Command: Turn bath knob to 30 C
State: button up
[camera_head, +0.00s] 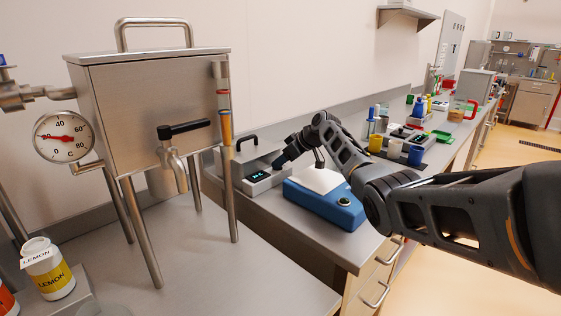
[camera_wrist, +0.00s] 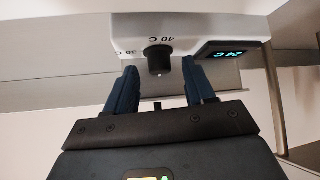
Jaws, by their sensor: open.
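The bath is a grey metal box (camera_head: 262,160) with a lid handle on the bench; its front panel (camera_wrist: 200,30) fills the top of the wrist view. The black round bath knob (camera_wrist: 158,60) is on this panel, with inverted labels "40 C" above it and "30 C" to its upper left. A small lit display (camera_wrist: 230,54) beside the knob appears to read 24 C. My gripper (camera_wrist: 160,68) is open, its blue fingers on either side of the knob, with gaps visible. In the head view my gripper (camera_head: 281,160) hides the knob. I cannot tell where the knob's pointer is.
A blue device with a white top (camera_head: 325,198) stands close under my arm. A steel hopper (camera_head: 150,110) with a dial gauge (camera_head: 64,137) is at left. Cups and bottles (camera_head: 395,149) stand farther along the bench.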

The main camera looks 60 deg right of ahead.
jog(key=shift+w+f, duration=0.4)
jog(key=shift+f, duration=0.05)
grip_shut()
dwell(0.4)
